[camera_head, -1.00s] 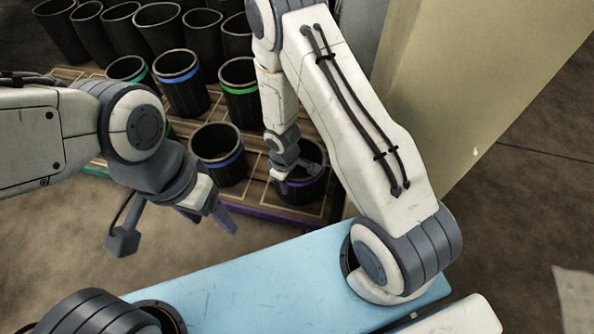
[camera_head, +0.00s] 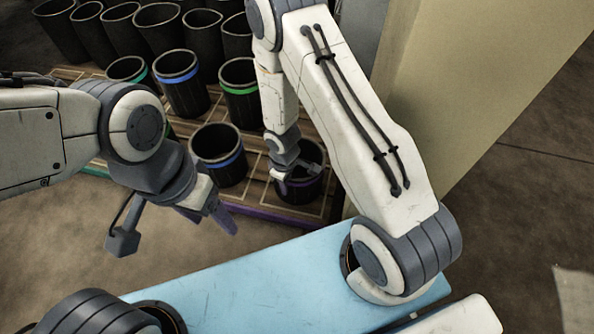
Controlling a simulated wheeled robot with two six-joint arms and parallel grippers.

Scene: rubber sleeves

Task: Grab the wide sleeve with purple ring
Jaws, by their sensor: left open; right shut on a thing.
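A wide black sleeve with a purple ring (camera_head: 303,192) stands upright at the front right corner of the wooden rack. My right gripper (camera_head: 295,175) reaches down from above and is shut on the rim of this sleeve; the gripper and arm hide part of it. My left gripper (camera_head: 178,228) is open and empty, off to the left in front of the rack, apart from any sleeve.
A sleeve with a blue ring (camera_head: 218,155) stands just left of the held one. Behind are a green-ringed sleeve (camera_head: 239,88), another blue-ringed sleeve (camera_head: 181,80) and several plain black ones. A beige pillar (camera_head: 455,90) rises close on the right.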

